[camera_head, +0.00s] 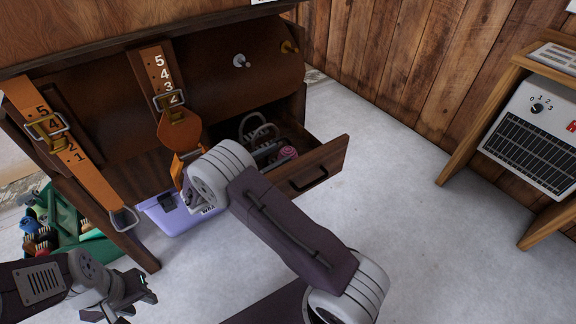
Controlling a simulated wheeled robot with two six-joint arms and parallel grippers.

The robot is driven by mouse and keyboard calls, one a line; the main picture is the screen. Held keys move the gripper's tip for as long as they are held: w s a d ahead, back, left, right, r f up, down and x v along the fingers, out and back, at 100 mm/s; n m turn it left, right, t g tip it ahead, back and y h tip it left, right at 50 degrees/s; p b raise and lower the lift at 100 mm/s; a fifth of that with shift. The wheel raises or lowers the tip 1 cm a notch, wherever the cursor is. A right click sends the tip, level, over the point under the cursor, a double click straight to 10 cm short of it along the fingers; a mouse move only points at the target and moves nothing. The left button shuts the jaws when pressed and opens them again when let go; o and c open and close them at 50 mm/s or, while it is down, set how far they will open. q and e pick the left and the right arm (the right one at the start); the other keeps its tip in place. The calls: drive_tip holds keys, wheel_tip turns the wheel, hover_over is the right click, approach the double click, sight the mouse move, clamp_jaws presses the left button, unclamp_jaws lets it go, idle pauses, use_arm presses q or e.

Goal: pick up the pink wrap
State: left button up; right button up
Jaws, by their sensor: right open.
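The pink wrap (287,153) lies inside the open drawer (318,168), near its front right corner. Only its upper part shows above the drawer front. My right gripper (190,199) is open, left of the drawer, above the purple tub and close to the hanging strap's end. Its wrist hides much of it, and it is well apart from the wrap. My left gripper (140,287) is low at the bottom left, far from the drawer; I cannot tell how far its jaws are apart.
Metal bits (259,132) lie in the drawer beside the wrap. Two brown straps with buckles (165,80) hang over the cabinet front. A purple tub (180,217) and a green tote of brushes (62,222) stand on the floor. The floor right of the drawer is clear.

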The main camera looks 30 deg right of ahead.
drive_tip(key=shift+w+d, duration=0.15)
drive_tip(key=shift+d, duration=0.95)
clamp_jaws()
use_arm(q)
drive_tip(key=shift+f, duration=0.5)
